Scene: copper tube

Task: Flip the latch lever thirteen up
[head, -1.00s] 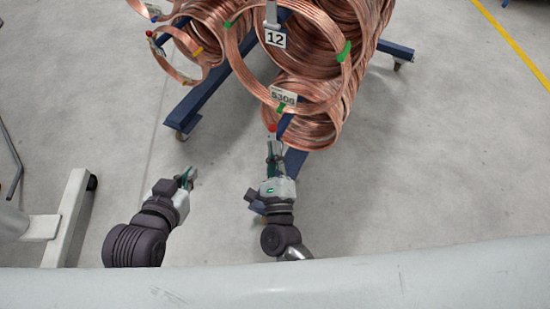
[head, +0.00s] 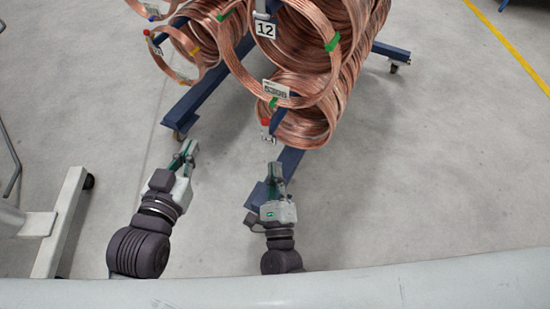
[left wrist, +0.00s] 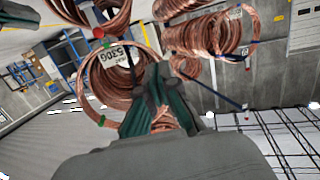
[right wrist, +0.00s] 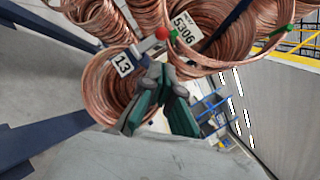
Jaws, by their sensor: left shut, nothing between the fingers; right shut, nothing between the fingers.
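Latch lever thirteen has a red knob (head: 265,122) and sits at the front end of the lowest copper coil in the head view. Its knob (right wrist: 162,33) and the white "13" plate (right wrist: 122,65) show in the right wrist view. I cannot tell which way the lever is flipped. My right gripper (head: 275,168) is shut and empty, in front of the lever and apart from it; its fingers (right wrist: 158,82) point toward the coils. My left gripper (head: 188,150) is shut and empty, to the left of the lever and apart from it.
Copper coils (head: 310,60) hang on a blue rack (head: 215,85) with a wheeled foot. A plate "12" (head: 265,29) and a coil tag (head: 276,89) hang above the lever. Another red-knobbed lever (head: 147,32) is at upper left. The floor (head: 440,150) at right is clear.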

